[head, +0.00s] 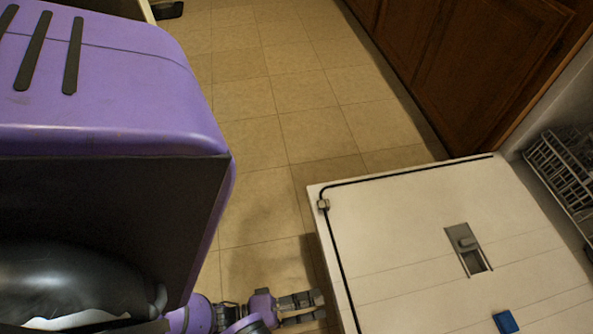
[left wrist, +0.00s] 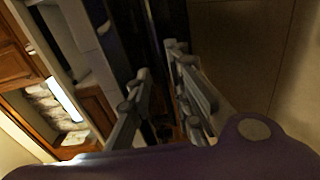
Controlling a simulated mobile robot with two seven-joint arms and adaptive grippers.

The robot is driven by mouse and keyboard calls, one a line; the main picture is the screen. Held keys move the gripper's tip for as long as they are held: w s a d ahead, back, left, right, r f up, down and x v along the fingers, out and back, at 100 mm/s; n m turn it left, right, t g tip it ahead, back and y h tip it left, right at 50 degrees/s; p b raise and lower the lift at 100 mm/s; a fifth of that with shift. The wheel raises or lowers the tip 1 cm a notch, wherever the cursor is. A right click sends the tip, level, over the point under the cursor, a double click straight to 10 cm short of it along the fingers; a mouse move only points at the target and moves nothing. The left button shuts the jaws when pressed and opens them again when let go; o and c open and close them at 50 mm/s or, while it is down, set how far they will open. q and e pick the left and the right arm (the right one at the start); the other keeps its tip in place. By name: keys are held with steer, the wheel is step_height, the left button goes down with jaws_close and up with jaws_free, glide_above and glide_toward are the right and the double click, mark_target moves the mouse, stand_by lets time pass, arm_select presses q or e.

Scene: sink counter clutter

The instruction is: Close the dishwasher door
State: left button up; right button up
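The dishwasher door (head: 400,235) is folded down open at the right of the head view. Its pale inner face is up, with a dark seal along its edge and a grey dispenser (head: 468,248). My left gripper (head: 318,308) is at the bottom of the head view, just left of the door's outer edge, over the floor. Its fingers are apart, with nothing seen held; the gap also shows in the left wrist view (left wrist: 165,85). I cannot tell whether it touches the door. My right gripper is not in view.
A dish rack (head: 565,165) shows inside the dishwasher at the right edge. A small blue piece (head: 506,321) is on the door. Brown wooden cabinets (head: 470,60) stand behind the door. The tiled floor (head: 290,110) between my body and the cabinets is clear.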

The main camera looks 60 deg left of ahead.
arm_select(q)
steer(key=b+x, duration=0.1)
steer(key=x, duration=0.6)
steer(key=shift+w+d, duration=0.2)
steer(key=shift+w, duration=0.1)
steer(key=shift+c, duration=0.2)
jaws_close()
steer(key=shift+r, duration=0.1)
